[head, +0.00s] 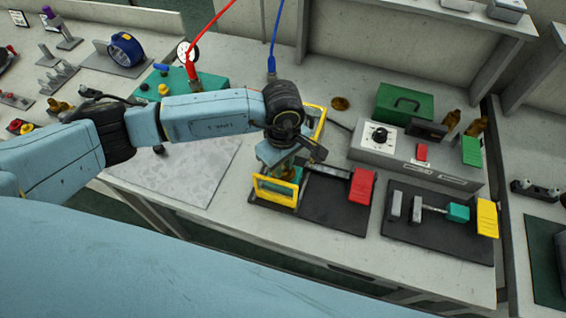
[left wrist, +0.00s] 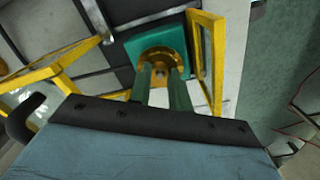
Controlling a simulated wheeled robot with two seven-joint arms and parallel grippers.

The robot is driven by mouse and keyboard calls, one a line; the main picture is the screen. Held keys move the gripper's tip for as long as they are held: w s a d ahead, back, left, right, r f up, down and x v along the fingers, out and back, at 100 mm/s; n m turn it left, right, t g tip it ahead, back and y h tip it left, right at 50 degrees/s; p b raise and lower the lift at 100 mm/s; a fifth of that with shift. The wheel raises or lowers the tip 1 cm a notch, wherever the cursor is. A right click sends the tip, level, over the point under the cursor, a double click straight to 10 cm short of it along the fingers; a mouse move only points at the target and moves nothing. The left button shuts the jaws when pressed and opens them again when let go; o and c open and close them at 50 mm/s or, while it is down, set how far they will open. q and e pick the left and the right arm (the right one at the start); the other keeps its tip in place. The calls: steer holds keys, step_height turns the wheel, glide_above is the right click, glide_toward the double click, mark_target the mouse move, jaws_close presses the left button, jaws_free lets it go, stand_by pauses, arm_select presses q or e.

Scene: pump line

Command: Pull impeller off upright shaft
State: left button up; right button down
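The brass-coloured round impeller (left wrist: 160,54) shows in the left wrist view, against a teal block (left wrist: 133,45). A grey rod end, likely the shaft, shows between my fingers. My left gripper (left wrist: 161,72) points down over the impeller, one green finger on each side of the rod. The fingers are apart and overlap the impeller's near side; I cannot tell whether they press on it. In the head view my left gripper (head: 287,176) is over the fixture between yellow frames (head: 275,192), and my wrist hides most of the impeller. My right gripper is not in view.
A yellow frame (left wrist: 218,60) stands close to the right of my fingers. A red block (head: 361,187) lies on the black mat (head: 335,217). A second mat (head: 430,250) holds grey parts and a teal block. A grey control box (head: 385,150) stands behind.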

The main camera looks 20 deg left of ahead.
arm_select(q)
jaws_close()
steer(key=shift+r, duration=0.1)
steer(key=shift+o, duration=0.4)
jaws_free()
jaws_close()
steer(key=shift+r+p, duration=1.2)
steer(key=shift+r, duration=0.9)
